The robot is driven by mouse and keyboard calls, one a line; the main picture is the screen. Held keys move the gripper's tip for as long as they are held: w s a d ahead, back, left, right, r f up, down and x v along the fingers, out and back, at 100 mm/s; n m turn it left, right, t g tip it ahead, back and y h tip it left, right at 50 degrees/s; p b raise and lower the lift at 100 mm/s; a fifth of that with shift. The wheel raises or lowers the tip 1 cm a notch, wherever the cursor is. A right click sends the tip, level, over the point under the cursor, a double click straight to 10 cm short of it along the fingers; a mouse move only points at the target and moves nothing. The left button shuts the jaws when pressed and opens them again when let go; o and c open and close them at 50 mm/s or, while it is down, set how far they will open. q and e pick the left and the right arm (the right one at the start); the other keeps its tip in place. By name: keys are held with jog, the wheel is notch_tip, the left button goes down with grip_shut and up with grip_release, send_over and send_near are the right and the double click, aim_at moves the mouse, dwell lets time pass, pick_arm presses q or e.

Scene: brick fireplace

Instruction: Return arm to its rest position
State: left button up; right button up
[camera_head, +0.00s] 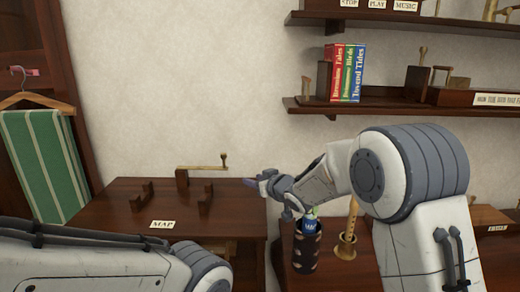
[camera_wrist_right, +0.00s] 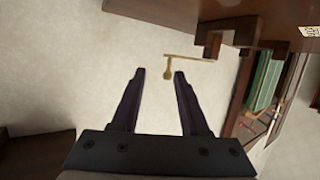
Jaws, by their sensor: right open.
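My right arm (camera_head: 410,170) reaches in from the lower right and bends toward the left. Its gripper (camera_head: 265,183) is above the right end of the map table (camera_head: 110,225), near the brass crank (camera_head: 203,168). In the right wrist view, which is tipped over, the gripper (camera_wrist_right: 159,73) has its two dark fingers apart with nothing between them. The brass crank also shows beyond the fingertips in that view (camera_wrist_right: 168,70), apart from them. My left arm (camera_head: 110,270) lies along the bottom left; its gripper is out of view.
A dark patterned cup (camera_head: 306,250) with a blue-green item in it and a brass candlestick-like piece (camera_head: 347,240) stand close below the right forearm. Shelves (camera_head: 400,110) with books (camera_head: 347,73) hang at the upper right. A green striped cloth (camera_head: 45,165) hangs at left.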

jog(key=s+d+f+g+h, duration=0.2)
jog(key=s+g, duration=0.2)
jog(key=s, duration=1.1)
jog(key=s+d+f+g+h+p, duration=0.1)
jog(key=s+g, duration=0.3)
jog(key=s, duration=1.1)
jog(key=s+d+f+n+g+h, duration=0.1)
jog(key=s+d+f+g+h, duration=0.2)
jog(key=s, duration=1.3)
jog(key=shift+f+g, duration=0.6)
jog(key=shift+g, duration=0.1)
